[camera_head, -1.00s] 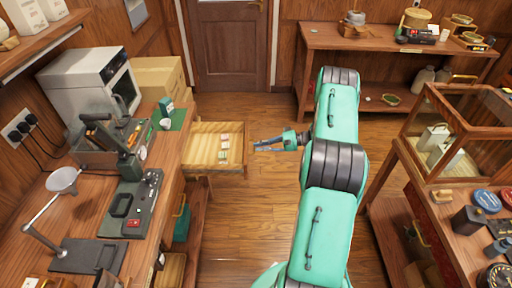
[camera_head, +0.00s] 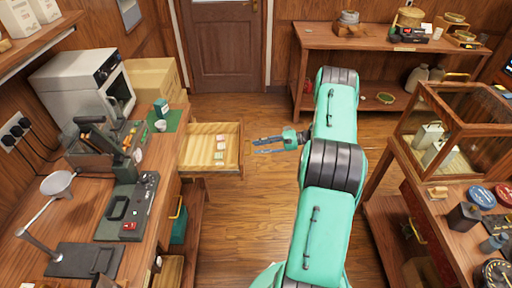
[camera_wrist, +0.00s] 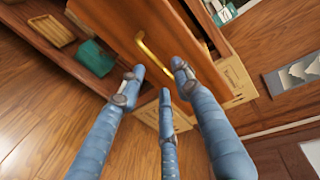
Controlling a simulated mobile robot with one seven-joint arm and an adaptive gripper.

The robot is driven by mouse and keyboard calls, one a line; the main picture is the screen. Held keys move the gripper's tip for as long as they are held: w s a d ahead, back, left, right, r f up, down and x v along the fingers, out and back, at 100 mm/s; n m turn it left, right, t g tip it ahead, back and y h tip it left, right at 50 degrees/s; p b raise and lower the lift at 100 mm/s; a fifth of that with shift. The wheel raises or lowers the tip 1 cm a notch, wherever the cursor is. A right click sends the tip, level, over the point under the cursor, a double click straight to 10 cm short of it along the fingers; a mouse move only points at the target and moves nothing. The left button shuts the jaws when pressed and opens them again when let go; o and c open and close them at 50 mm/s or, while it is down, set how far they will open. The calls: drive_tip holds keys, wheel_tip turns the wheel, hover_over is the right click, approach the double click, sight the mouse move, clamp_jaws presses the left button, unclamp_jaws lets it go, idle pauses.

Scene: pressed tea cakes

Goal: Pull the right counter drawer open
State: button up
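The counter drawer (camera_head: 232,162) at the far end of the left counter stands pulled out in the head view, with several small pale and reddish pieces inside. Its wooden front (camera_wrist: 120,22) with a brass bar handle (camera_wrist: 153,53) fills the top middle of the wrist view. My gripper (camera_head: 254,146) is just right of the drawer front in the head view. In the wrist view my gripper (camera_wrist: 158,78) has its blue fingers spread, with nothing held. The fingertips are close to the handle, on either side of its lower end; I cannot tell whether they touch it.
The left counter (camera_head: 78,208) carries an oven (camera_head: 85,82), a press-like device and a scale. A glass display case (camera_head: 452,130) stands on the right counter. A table (camera_head: 380,40) is at the back right. The wooden floor (camera_head: 240,235) between is clear.

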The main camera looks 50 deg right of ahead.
drive_tip(key=v, duration=0.9)
drive_tip(key=shift+s+d, duration=0.3)
drive_tip(key=shift+r, duration=0.15)
drive_tip(key=w+a+r+n+g+h, duration=0.1)
drive_tip(key=w+a+r+n+g, duration=0.2)
drive_tip(key=a+r, duration=0.75)
drive_tip(key=w+a+r+n+g, duration=0.1)
drive_tip(key=w+a+r+g, duration=0.3)
drive_tip(key=a+r, duration=0.7)
drive_tip(key=s+a+r+n+g+h, duration=0.1)
drive_tip(key=s+a+r+h, duration=0.15)
drive_tip(key=a+r, duration=0.4)
drive_tip(key=s+a+r+n+g+h, duration=0.1)
drive_tip(key=s+a+r+g+h, duration=0.2)
drive_tip(key=a, duration=0.7)
drive_tip(key=s+a+r+n+t+h, duration=0.1)
drive_tip(key=s+a+r, duration=0.3)
drive_tip(key=s+a, duration=0.4)
drive_tip(key=s+a+r+n+t+h, duration=0.2)
drive_tip(key=s+a, duration=0.6)
drive_tip(key=s, duration=0.5)
drive_tip(key=shift+s+a+r+t+h, duration=0.15)
drive_tip(key=shift+s+r+t+h, duration=0.45)
drive_tip(key=shift+r+t, duration=0.95)
drive_tip(key=shift+o, duration=0.3)
drive_tip(key=shift+w+r+g, duration=0.2)
drive_tip(key=shift+r+g, duration=0.05)
